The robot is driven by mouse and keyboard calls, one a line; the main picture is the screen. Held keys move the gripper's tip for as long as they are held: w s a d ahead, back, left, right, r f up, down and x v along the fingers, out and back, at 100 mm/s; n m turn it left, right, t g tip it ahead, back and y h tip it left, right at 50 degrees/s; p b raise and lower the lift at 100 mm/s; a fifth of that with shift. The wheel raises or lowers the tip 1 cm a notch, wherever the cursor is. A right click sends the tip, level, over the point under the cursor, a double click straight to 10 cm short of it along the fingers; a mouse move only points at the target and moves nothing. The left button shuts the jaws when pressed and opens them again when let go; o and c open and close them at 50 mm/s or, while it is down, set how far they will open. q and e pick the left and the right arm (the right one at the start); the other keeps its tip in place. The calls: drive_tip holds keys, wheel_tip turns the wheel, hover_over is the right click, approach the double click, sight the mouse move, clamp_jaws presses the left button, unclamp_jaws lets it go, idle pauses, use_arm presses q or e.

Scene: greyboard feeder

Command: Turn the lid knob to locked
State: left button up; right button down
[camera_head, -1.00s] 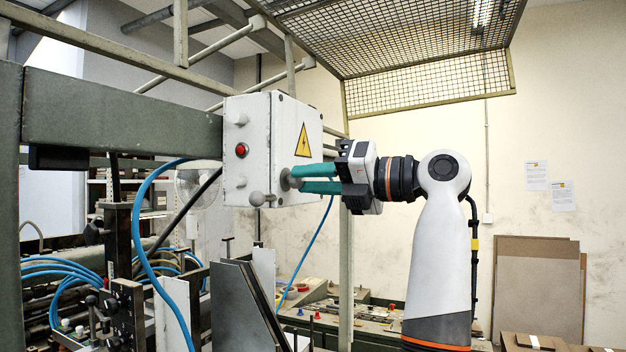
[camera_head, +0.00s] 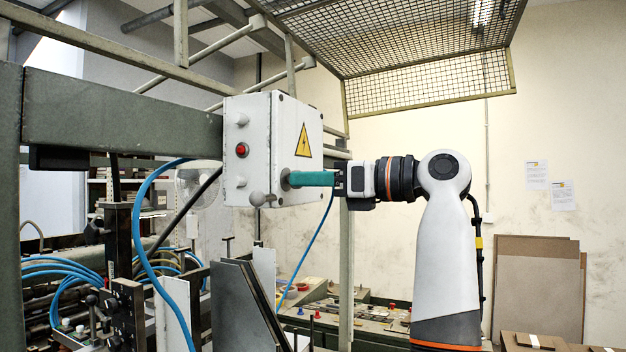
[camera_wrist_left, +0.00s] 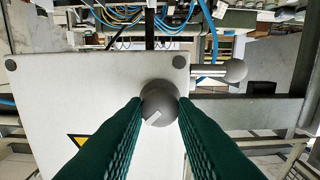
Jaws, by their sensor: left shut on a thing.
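The knob (camera_wrist_left: 159,104) is a round grey piece with a small pale mark on the lower part of its face. It sits on the lid face (camera_head: 309,116) of a white box, below a yellow lightning sign (camera_head: 303,141). My left gripper (camera_head: 291,179) has long teal fingers and reaches the knob from the right in the head view. In the left wrist view the fingertips (camera_wrist_left: 160,101) are shut on the knob, one on each side. In the head view the fingers overlap into one strip and hide part of the knob. My right gripper is not in view.
A ball-ended handle (camera_head: 257,199) sticks out at the box's lower corner, close to the knob. The box's left face has a red button (camera_head: 241,150). A green beam (camera_head: 120,115) runs left of it. Blue hoses (camera_head: 150,250) hang below, and a wire mesh guard (camera_head: 430,85) is overhead.

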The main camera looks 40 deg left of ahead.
use_arm(q)
drive_tip(key=n, duration=0.8)
drive_tip(key=shift+f+n, duration=0.1)
drive_tip(key=shift+n, duration=0.5)
drive_tip(key=o, duration=1)
drive_tip(key=shift+d, duration=0.1)
drive_tip(key=b+v, duration=0.2)
drive_tip(key=v, duration=0.9)
drive_tip(key=shift+d+b, duration=0.35)
